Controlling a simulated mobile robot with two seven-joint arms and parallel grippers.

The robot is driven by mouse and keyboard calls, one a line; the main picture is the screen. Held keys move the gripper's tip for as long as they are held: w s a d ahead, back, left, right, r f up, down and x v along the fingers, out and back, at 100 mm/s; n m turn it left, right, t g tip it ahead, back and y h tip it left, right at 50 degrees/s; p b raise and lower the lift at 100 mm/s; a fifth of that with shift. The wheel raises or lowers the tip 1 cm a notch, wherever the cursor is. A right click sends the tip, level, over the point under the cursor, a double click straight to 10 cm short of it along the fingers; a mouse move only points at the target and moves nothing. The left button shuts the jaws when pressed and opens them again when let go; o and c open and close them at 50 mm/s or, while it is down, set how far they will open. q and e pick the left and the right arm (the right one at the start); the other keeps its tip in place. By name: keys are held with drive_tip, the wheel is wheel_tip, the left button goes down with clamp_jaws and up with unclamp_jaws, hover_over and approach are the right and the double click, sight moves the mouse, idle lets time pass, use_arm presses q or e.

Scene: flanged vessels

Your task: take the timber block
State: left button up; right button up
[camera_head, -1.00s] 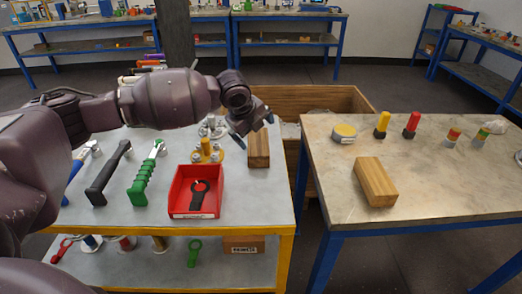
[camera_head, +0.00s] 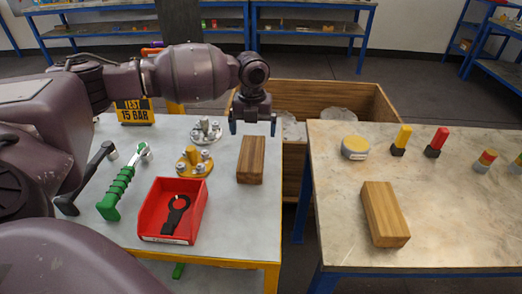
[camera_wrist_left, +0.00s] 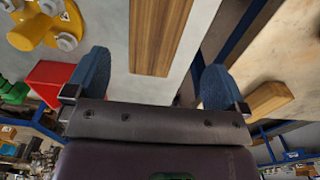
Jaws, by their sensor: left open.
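A timber block (camera_head: 251,161) lies on the grey table near its right edge. It also shows in the left wrist view (camera_wrist_left: 158,32), beyond and between the fingers. A second timber block (camera_head: 384,214) lies on the stone-topped table at the right, and shows at the right of the wrist view (camera_wrist_left: 267,98). My left gripper (camera_head: 253,128) is open and empty, fingers pointing down, just behind and above the block on the grey table. My right gripper is not in view.
A red bin (camera_head: 150,212) holding a dark wrench and a yellow flange (camera_head: 193,163) stand left of the nearer block. A grey flange (camera_head: 206,131) is behind. A wooden crate (camera_head: 300,95) stands behind the tables, with a gap between them.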

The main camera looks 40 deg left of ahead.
sight(252, 151)
use_arm(q)
drive_tip(key=shift+s+f, duration=0.1)
drive_tip(key=shift+f, duration=0.25)
drive_tip(key=f+b, duration=0.1)
drive_tip(key=f, duration=0.3)
drive_tip(key=shift+s+f, duration=0.2)
drive_tip(key=shift+f, duration=0.65)
wheel_tip(252, 151, down, 4)
drive_tip(key=shift+s+f+b, duration=0.1)
drive_tip(key=shift+f+b, duration=0.05)
drive_tip(key=shift+b, duration=0.4)
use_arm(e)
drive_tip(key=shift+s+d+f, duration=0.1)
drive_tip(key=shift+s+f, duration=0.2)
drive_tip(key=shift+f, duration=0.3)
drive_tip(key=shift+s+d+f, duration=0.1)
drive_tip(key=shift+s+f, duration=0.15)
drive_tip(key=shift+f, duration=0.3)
use_arm(q)
drive_tip(key=shift+c, duration=0.3)
drive_tip(key=c, duration=1)
drive_tip(key=shift+c, duration=0.2)
